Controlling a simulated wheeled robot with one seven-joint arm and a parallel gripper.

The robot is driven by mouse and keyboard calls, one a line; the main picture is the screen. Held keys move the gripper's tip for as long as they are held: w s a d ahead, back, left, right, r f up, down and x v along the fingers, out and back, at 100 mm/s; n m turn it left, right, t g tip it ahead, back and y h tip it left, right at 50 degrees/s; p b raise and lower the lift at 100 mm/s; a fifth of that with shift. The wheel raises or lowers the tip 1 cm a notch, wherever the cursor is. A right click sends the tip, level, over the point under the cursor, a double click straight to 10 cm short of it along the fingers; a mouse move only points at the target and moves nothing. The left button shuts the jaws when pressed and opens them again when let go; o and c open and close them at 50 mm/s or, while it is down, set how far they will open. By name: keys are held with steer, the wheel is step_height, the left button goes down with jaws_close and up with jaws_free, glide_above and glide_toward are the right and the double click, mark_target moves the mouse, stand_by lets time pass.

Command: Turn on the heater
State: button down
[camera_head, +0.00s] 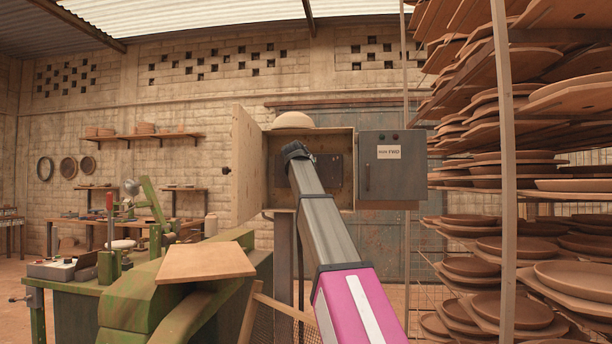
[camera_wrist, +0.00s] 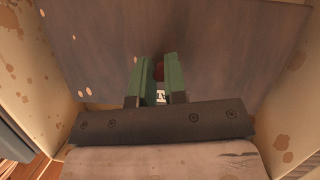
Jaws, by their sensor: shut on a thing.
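An open wooden cabinet (camera_head: 345,140) on a post holds a dark panel (camera_head: 328,172), which also fills the wrist view (camera_wrist: 215,45). My arm reaches into the cabinet in the head view, and its wrist hides part of the panel and my fingertips. In the wrist view my gripper (camera_wrist: 158,68) has its green fingers closed around a small reddish-brown part (camera_wrist: 158,70) on the panel, which looks like a switch or knob. A white label (camera_wrist: 162,96) with dark lettering shows between the fingers, partly hidden. I cannot tell the switch's position.
The cabinet door (camera_head: 246,165) stands open on the left. A grey box (camera_head: 391,166) with a handle and a white label adjoins on the right. Shelves of clay plates (camera_head: 530,250) fill the right side. A green machine (camera_head: 160,290) with a wooden board (camera_head: 205,262) stands lower left.

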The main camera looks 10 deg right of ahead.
steer(key=r+g, duration=0.1)
steer(key=g, duration=0.1)
steer(key=g+y, duration=0.1)
steer(key=shift+w+r+g, duration=0.2)
steer(key=shift+r+g, duration=0.15)
steer(key=shift+g, duration=0.05)
steer(key=shift+r+g+y, duration=0.15)
steer(key=shift+g+y, duration=0.45)
steer(key=shift+g, duration=0.2)
steer(key=c, duration=1.2)
jaws_free()
steer(key=shift+o, duration=0.2)
steer(key=shift+r, duration=0.1)
steer(key=v, duration=1)
steer(key=shift+r, duration=0.3)
steer(key=shift+s, duration=0.1)
